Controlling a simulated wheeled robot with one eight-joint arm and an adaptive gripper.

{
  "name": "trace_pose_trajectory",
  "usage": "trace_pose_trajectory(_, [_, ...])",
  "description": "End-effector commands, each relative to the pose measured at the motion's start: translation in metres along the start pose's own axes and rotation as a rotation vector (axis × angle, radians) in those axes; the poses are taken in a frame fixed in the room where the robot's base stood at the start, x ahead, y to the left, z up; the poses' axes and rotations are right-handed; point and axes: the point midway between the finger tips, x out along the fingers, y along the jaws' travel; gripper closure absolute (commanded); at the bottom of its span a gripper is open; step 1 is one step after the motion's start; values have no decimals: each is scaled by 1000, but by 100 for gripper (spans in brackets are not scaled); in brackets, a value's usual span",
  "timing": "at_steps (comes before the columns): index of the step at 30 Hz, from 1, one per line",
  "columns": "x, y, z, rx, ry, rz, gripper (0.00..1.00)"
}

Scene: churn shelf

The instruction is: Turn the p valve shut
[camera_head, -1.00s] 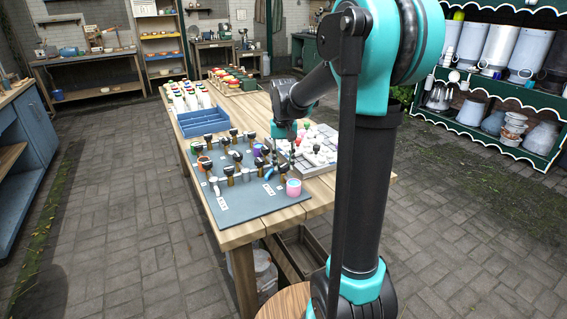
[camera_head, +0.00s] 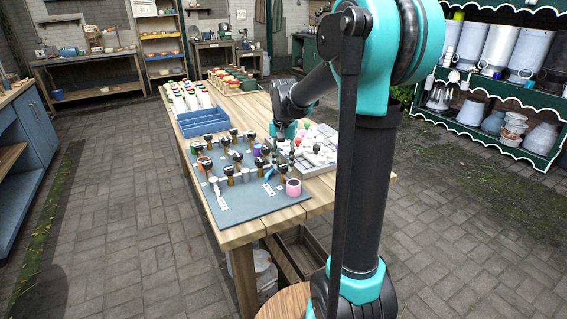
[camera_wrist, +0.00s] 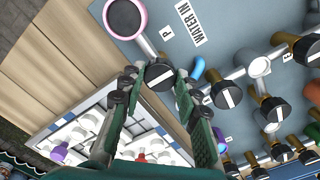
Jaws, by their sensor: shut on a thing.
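The p valve (camera_wrist: 159,76) is a black round knob with a white bar across it, on a grey pipe near the label "P" in the wrist view. The bar slants up to the right, roughly across the pipe. My gripper (camera_wrist: 157,80) has one finger on each side of this knob and is shut on it. In the head view my gripper (camera_head: 276,160) is at the right part of the blue-grey valve board (camera_head: 250,207), small and partly hidden among the valves, so the knob cannot be made out clearly there.
A pink-rimmed cup (camera_wrist: 125,18) is at the pipe's end, beside the "WATER IN" label (camera_wrist: 190,24). A blue curved piece (camera_wrist: 198,68) and other black-knobbed valves (camera_wrist: 226,94) stand close on the right. A grey tray of parts (camera_head: 318,150) lies beside the board.

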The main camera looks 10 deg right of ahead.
Motion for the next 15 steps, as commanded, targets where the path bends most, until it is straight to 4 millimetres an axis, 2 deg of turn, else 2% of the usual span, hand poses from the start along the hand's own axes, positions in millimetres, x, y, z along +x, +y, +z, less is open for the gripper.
trace_pose_trajectory(5, [0,0,0,0,0,0,97])
trace_pose_trajectory(6, [0,0,0,0,0,0,67])
trace_pose_trajectory(11, [0,0,0,-1,0,0,47])
trace_pose_trajectory(15, [0,0,0,-1,0,0,47])
